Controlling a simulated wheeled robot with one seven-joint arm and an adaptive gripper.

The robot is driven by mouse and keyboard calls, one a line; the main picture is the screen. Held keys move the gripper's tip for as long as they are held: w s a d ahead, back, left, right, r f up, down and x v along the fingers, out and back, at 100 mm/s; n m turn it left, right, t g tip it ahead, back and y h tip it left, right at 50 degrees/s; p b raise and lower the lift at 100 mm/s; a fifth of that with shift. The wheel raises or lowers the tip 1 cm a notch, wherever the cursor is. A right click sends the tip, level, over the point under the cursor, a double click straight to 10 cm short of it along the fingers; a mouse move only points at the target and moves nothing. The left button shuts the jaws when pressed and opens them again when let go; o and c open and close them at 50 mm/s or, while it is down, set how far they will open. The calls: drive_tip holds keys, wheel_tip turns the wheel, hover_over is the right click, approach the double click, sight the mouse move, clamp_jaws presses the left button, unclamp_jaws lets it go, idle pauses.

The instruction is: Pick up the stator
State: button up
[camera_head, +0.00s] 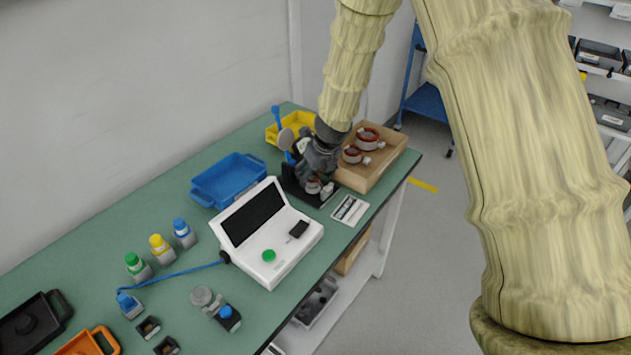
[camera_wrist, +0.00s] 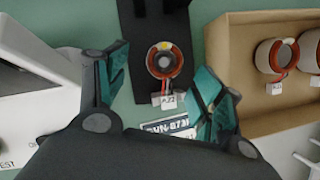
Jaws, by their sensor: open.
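A stator (camera_wrist: 163,60), a ring with a red-orange winding and a pale tag, sits on a black fixture (camera_wrist: 140,82) in the wrist view. In the head view the same stator (camera_head: 313,186) shows partly under my gripper (camera_head: 319,168). In the wrist view my gripper (camera_wrist: 163,70) is open, with one teal-padded finger to the left of the stator and the other to its lower right. The fingers appear apart from it; the height between them is hard to tell. Two more stators (camera_head: 367,138) (camera_head: 352,155) lie in a brown box (camera_head: 384,163) right of the fixture.
A white tester (camera_head: 285,262) with a dark screen stands left of the fixture. A printed card (camera_head: 350,209) lies in front of it. A yellow bin (camera_head: 292,127) and a blue upright tool (camera_head: 277,119) stand behind. A blue tray (camera_head: 228,179) and several bottles are farther left.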

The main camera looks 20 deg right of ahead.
sight(314, 178)
drive_tip(key=x, duration=0.1)
drive_tip(key=p+x, duration=0.1)
drive_tip(key=shift+w+d+f, duration=0.25)
drive_tip(key=shift+w+f, duration=0.05)
drive_tip(key=shift+w+a+f, duration=0.1)
drive_tip(key=shift+w+f, duration=0.2)
drive_tip(key=shift+f, duration=0.4)
drive_tip(key=c, duration=1.2)
